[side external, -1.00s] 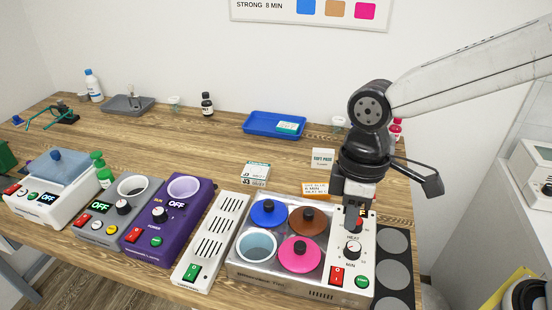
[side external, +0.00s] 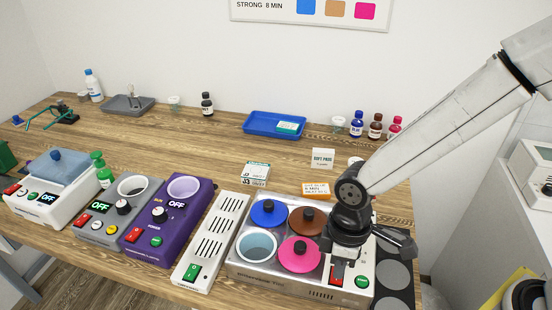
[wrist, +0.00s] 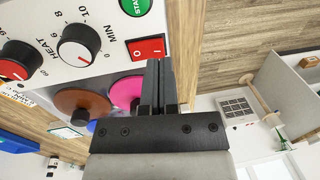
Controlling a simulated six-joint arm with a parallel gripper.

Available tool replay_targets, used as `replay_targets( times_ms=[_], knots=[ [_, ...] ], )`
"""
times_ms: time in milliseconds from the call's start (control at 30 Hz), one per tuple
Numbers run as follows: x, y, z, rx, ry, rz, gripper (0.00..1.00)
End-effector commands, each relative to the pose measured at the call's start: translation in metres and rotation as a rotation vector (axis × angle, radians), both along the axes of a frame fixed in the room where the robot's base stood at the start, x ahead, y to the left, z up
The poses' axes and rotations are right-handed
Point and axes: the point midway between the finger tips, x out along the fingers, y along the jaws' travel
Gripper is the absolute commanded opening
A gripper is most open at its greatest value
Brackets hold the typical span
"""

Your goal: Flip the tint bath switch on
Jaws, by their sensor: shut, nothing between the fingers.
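The tint bath (side external: 240,272) is a silver box with a white control panel on its right side. Blue, brown and pink lids cover three wells, and the front left well is open. Its red rocker switch (side external: 336,282) sits at the front of the panel; it also shows in the wrist view (wrist: 146,47), beside the fingertips. My gripper (side external: 339,270) points down over the panel, right at the switch. In the wrist view its fingers (wrist: 160,65) are shut and empty. I cannot tell whether they touch the switch, or which way it is set.
A green START button (side external: 362,282) is right of the switch. HEAT (wrist: 18,62) and MIN (wrist: 78,46) knobs are close by in the wrist view.

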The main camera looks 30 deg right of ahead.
Motion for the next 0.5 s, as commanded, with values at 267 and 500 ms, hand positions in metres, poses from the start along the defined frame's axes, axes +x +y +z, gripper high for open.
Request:
replay_targets(
  times_ms=[267,500],
  knots=[
    [-0.001,0.001,-0.014,0.0,-0.001,0.001,0.0],
    [-0.001,0.001,-0.015,0.0,-0.001,0.001,0.0]
  ],
)
